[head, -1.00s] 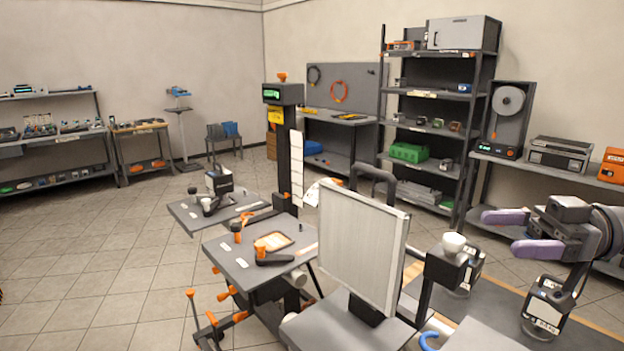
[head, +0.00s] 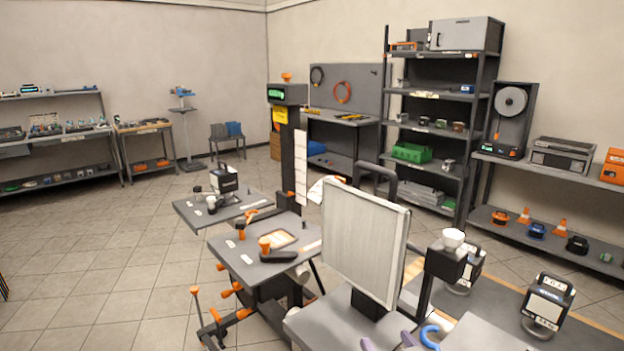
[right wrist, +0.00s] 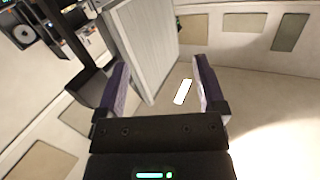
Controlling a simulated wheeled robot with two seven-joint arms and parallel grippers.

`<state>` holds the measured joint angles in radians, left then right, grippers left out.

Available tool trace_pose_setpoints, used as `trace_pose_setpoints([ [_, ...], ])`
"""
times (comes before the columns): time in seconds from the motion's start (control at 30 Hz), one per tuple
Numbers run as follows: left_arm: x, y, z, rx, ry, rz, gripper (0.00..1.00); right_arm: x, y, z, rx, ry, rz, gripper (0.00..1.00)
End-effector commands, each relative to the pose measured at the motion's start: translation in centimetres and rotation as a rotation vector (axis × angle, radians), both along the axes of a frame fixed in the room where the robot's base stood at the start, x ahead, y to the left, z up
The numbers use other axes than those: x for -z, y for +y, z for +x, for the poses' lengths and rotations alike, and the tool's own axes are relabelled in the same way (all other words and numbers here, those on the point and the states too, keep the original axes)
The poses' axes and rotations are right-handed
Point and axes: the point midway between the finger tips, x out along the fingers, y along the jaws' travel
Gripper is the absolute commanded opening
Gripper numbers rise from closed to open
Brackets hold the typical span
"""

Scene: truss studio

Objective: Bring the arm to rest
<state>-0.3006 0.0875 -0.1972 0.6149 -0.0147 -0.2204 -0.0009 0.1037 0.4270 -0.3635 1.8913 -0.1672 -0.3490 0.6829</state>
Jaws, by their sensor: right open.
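My right gripper (head: 388,342) shows only as two purple fingertips at the bottom edge of the head view, below the upright pale panel (head: 362,240). In the right wrist view its purple fingers (right wrist: 160,80) stand wide apart with nothing between them. The rest of the right arm is out of the head view. My left gripper is in neither view.
The panel stands on a grey bench, with a blue hook (head: 430,336) close to the fingertips. A post with a white knob (head: 453,238) and a boxy black-and-white device (head: 548,303) stand to the right. The tiled floor (head: 90,290) at left is open.

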Motion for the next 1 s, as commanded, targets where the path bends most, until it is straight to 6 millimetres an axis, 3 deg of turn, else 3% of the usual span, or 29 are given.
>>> trace_pose_setpoints([
  [0.03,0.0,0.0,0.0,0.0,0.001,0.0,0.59,2.5,-0.3,-2.3,0.062,0.132,-0.031,0.89],
  [0.1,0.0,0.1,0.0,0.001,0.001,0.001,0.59,5.6,-1.0,-5.6,0.123,0.32,-0.099,0.89],
  [0.2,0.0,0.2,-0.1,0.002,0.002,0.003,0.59,8.5,-1.6,-10.1,0.153,0.54,-0.176,0.89],
  [0.4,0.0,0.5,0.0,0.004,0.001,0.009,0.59,11.4,-2.4,-18.5,0.124,0.888,-0.285,0.89],
  [0.6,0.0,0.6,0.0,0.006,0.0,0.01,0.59,12.1,-2.7,-26.2,0.036,1.18,-0.361,0.89],
  [0.8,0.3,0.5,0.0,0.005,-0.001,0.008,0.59,19.1,-2.6,-25.3,0.029,1.209,-0.375,0.89],
  [1.0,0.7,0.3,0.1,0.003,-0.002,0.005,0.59,26.6,-2.7,-26.4,0.018,1.248,-0.389,0.89],
])
